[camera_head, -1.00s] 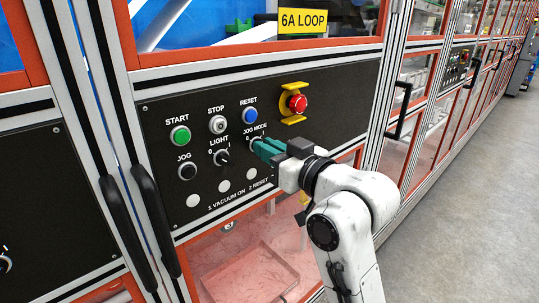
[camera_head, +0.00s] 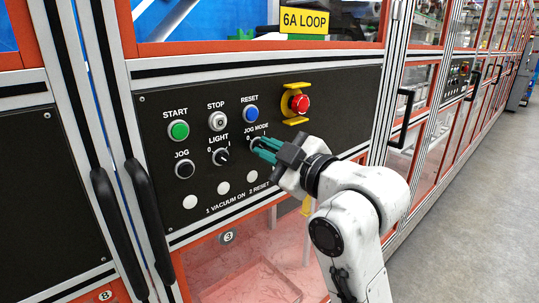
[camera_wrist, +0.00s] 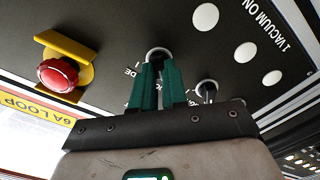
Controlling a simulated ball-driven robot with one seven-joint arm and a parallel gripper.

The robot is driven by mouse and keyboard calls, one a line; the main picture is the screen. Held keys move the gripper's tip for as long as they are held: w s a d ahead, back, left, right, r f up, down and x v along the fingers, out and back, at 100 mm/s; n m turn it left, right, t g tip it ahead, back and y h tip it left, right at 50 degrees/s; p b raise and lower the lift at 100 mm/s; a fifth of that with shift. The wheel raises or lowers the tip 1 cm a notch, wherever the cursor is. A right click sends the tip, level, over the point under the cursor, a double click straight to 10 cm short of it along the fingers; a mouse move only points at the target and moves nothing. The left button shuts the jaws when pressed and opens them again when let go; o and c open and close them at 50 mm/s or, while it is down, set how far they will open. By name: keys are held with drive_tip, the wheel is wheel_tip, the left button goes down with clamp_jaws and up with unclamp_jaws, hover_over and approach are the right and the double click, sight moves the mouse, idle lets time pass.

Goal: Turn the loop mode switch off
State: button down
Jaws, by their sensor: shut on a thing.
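The rotary switch (camera_head: 255,145) labelled JOG MODE, with 0 and 1 marks, sits under the blue RESET button on the black panel below the 6A LOOP sign. I see no label reading "loop mode". My gripper (camera_head: 262,148) has its green fingers at this switch, shut on its knob. In the wrist view the ringed switch base (camera_wrist: 158,52) shows at the fingertips (camera_wrist: 158,68). The fingers hide the knob, so I cannot read its position.
The LIGHT switch (camera_head: 221,157) is just left of my fingers. The red emergency stop (camera_head: 299,104) in its yellow guard is up and right. START (camera_head: 178,131), STOP (camera_head: 217,121) and RESET (camera_head: 250,115) line the panel. Black door handles (camera_head: 122,230) stick out at left.

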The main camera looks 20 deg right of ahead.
drive_tip(key=shift+n, duration=0.3)
drive_tip(key=c, duration=1.1)
unclamp_jaws()
drive_tip(key=shift+c, duration=0.2)
drive_tip(key=p+v, duration=0.9)
drive_tip(key=v, duration=0.1)
drive_tip(key=shift+s+d, duration=0.15)
drive_tip(key=shift+s, duration=0.15)
drive_tip(key=shift+r+p, duration=0.1)
drive_tip(key=shift+p, duration=0.25)
